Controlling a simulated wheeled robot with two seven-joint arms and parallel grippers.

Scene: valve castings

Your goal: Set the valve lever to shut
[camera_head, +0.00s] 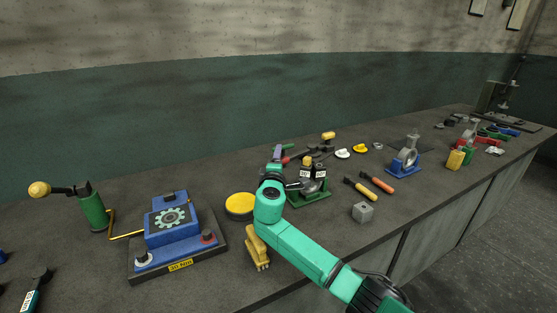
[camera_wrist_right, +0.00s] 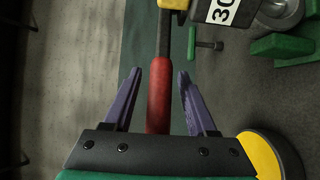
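The valve casting (camera_head: 318,186) stands on a green base (camera_head: 312,196) mid-bench in the head view, with a yellow part (camera_head: 307,160) on top and a tag reading 30 (camera_wrist_right: 222,10). Its lever has a red handle (camera_wrist_right: 159,95), running up the right wrist view to a dark shaft and a yellow piece. My right gripper (camera_head: 280,153) has purple fingers and hides part of the valve in the head view. In the right wrist view its open fingers (camera_wrist_right: 159,76) stand either side of the red handle, with gaps showing. My left gripper is out of view.
A yellow-topped round tin (camera_head: 240,205) and a yellow brush (camera_head: 256,248) lie near my right arm. A blue gear unit (camera_head: 172,222) stands left. Orange-handled tools (camera_head: 376,182) and a grey block (camera_head: 362,212) lie right of the valve. A blue-based casting (camera_head: 405,160) stands farther right.

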